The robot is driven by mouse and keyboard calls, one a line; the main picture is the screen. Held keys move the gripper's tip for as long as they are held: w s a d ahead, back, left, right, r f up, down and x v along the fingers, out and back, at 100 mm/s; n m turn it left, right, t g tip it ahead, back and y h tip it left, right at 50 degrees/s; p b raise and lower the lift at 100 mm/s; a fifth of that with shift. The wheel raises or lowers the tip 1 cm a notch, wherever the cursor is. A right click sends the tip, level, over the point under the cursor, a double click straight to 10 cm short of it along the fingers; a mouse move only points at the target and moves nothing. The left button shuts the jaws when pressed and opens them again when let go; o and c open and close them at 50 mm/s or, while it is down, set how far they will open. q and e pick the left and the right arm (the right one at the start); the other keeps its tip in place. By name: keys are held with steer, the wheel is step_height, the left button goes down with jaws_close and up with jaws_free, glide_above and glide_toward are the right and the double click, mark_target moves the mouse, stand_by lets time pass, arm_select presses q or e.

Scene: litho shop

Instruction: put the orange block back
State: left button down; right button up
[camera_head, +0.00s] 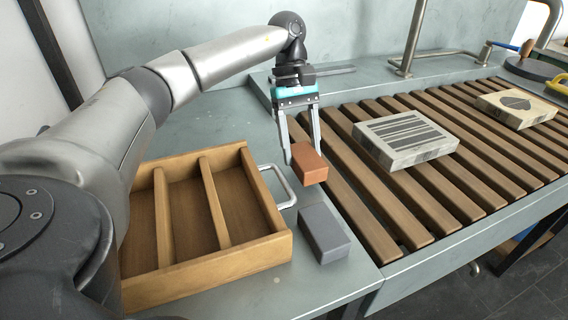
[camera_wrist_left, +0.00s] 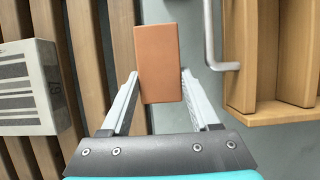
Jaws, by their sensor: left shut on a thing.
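My left gripper (camera_head: 301,155) is shut on the orange block (camera_head: 310,165). The block hangs from the fingertips at the left edge of the slatted wooden rack, between the rack and the wooden drawer box. In the left wrist view the orange block (camera_wrist_left: 158,62) sits between the two fingers (camera_wrist_left: 160,86), with slats to its left and the drawer box to its right. Whether the block touches anything below cannot be told. My right gripper is not in view.
The wooden drawer box (camera_head: 275,240) has empty compartments and a metal handle (camera_head: 277,184). A grey block (camera_head: 324,235) lies on the bench near the front edge. A striped stone slab (camera_head: 405,141) and a slab with a dark shape (camera_head: 516,108) lie on the slatted rack (camera_head: 440,190).

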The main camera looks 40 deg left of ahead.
arm_select(q)
steer(key=shift+s+a+f+b, duration=0.3)
steer(key=shift+s+f, duration=0.15)
steer(key=shift+s, duration=0.15)
steer(key=shift+s+a+f+b, duration=0.3)
steer(key=shift+s+f, duration=0.1)
steer(key=shift+s, duration=0.15)
steer(key=shift+s+a+f, duration=0.2)
steer(key=shift+s+f, duration=0.05)
steer(key=shift+s, duration=0.2)
steer(key=shift+c, duration=0.6)
jaws_free()
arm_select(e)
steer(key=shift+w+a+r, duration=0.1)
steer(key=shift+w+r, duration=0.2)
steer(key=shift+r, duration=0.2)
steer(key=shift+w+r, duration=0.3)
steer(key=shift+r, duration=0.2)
arm_select(q)
steer(key=shift+f, duration=0.1)
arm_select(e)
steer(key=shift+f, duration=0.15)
